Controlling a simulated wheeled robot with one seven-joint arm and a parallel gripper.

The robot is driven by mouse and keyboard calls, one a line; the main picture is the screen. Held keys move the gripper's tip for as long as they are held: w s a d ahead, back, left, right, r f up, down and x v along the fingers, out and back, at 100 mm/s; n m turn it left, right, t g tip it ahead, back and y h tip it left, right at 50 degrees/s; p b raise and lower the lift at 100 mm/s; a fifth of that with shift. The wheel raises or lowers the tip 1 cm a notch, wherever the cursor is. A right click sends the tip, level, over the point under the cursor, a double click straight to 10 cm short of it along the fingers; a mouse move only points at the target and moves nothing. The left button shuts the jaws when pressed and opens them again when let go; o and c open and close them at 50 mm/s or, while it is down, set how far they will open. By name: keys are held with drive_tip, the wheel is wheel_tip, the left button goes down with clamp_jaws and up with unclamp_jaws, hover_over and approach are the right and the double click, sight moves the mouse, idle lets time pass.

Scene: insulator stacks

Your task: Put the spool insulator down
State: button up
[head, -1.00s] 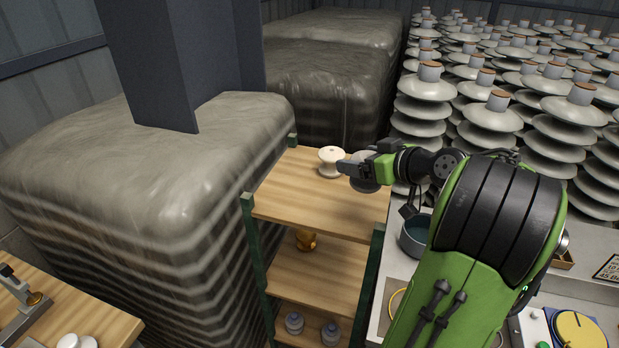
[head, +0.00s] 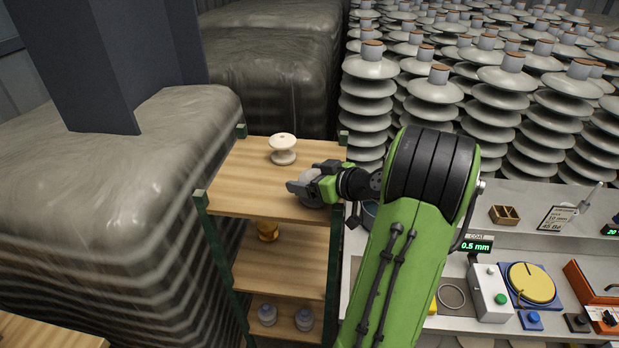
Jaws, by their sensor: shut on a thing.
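My gripper (head: 300,187) is over the front right part of the top board of a wooden shelf rack (head: 238,188). It is shut on a grey, rounded thing, which appears to be a grey spool insulator (head: 308,176). The fingers hide much of it, and I cannot tell whether its base touches the board. A cream-white spool insulator (head: 283,142) stands upright on the same board, behind my gripper and slightly left, apart from it.
The left part of the top board is bare. Lower boards hold a yellow-brown piece (head: 267,231) and two grey-blue pieces (head: 267,314). A workbench (head: 405,318) with devices is on the right. Tall insulator stacks (head: 372,90) stand behind, and a wrapped pallet (head: 120,190) is left.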

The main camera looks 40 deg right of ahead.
drive_tip(key=o, duration=1.3)
drive_tip(key=shift+f, duration=0.15)
drive_tip(key=shift+o, duration=0.2)
drive_tip(key=shift+r+p, duration=0.35)
drive_tip(key=shift+p, duration=0.1)
drive_tip(key=b+v, duration=0.2)
drive_tip(key=v, duration=0.9)
drive_tip(key=shift+s, duration=0.4)
